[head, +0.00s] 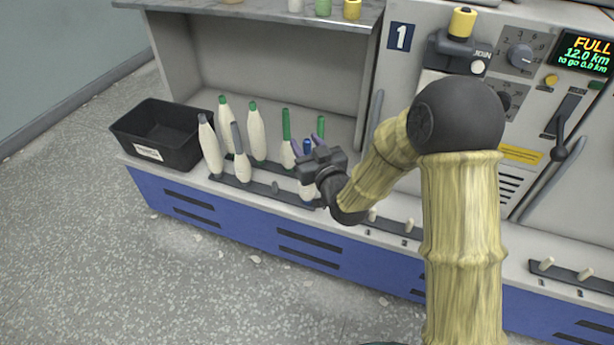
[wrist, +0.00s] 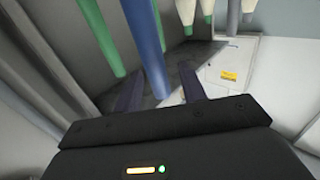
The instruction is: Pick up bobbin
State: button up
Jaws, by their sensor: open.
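Cream bobbins with coloured tube tops stand upright on a peg rail (head: 265,187) in the head view. One bobbin (head: 307,190) has a blue tube top, and my gripper partly covers it. My gripper (head: 309,150) is open at this blue top. In the wrist view the blue tube (wrist: 146,45) reaches down between the two dark fingers of my gripper (wrist: 160,88), with no clear contact on either side.
Other green-topped bobbins (head: 256,135) and grey-topped bobbins (head: 209,148) stand to the left. A black tray (head: 190,155) sits at the far left of the ledge. The machine panel (head: 400,70) rises at the right, and a shelf (head: 270,12) runs above.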

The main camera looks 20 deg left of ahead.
dwell(0.4)
grip_shut()
jog(key=shift+r, duration=0.1)
notch_tip(320, 180, up, 10)
jog(key=p, duration=0.4)
jog(key=shift+p, duration=0.4)
